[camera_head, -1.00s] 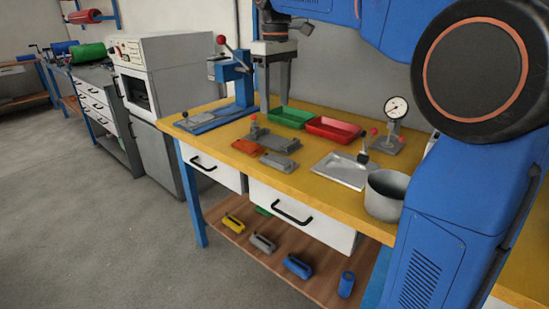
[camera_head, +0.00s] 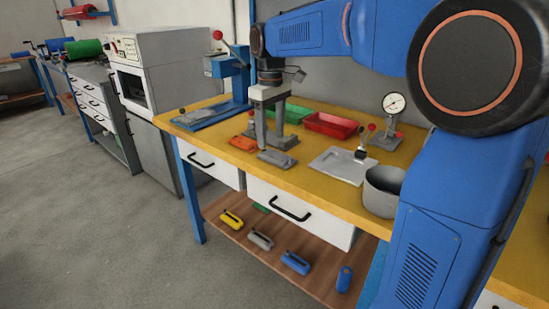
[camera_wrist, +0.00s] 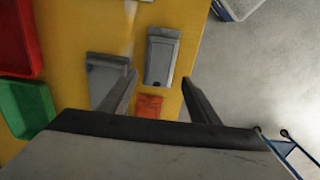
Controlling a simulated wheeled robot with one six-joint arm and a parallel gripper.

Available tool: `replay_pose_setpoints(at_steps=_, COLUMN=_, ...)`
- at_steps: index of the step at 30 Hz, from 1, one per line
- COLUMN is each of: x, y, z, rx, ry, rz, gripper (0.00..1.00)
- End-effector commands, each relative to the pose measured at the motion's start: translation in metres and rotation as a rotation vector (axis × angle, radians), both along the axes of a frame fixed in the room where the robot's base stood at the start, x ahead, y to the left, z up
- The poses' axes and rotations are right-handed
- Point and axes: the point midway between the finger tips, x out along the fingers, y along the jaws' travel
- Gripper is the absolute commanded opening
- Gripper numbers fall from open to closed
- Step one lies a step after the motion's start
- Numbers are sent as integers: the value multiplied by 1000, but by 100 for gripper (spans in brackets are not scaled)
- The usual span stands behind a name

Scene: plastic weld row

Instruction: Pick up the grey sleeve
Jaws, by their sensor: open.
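A small grey piece (camera_head: 277,159), which I take for the grey sleeve, lies on the yellow tabletop near its front edge. In the wrist view the grey piece (camera_wrist: 161,57) shows between and beyond my fingertips. My gripper (camera_head: 272,142) is open and empty, pointing down above the table just behind this piece. In the wrist view my gripper (camera_wrist: 160,79) has its fingers wide apart, with no contact seen. Another grey part (camera_head: 260,239) lies on the lower shelf; I cannot tell whether it is a sleeve too.
An orange piece (camera_head: 242,142) lies left of the grey one. A darker grey fixture (camera_wrist: 105,75) sits close beside it. Green (camera_head: 290,116) and red (camera_head: 331,125) trays stand behind. A metal plate (camera_head: 342,168), a pot (camera_head: 381,198) and a dial gauge (camera_head: 393,104) are to the right.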

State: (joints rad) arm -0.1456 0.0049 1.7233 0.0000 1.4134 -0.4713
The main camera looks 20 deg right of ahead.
Motion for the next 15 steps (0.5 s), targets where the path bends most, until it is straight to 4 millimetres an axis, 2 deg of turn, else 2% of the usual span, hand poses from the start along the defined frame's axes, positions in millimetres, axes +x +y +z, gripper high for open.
replay_pose_setpoints(at_steps=12, x=-4, y=-6, z=-46, rx=0, ry=2, rz=0, gripper=56)
replay_pose_setpoints(at_steps=15, x=-4, y=-6, z=-51, rx=0, ry=0, rz=0, gripper=56)
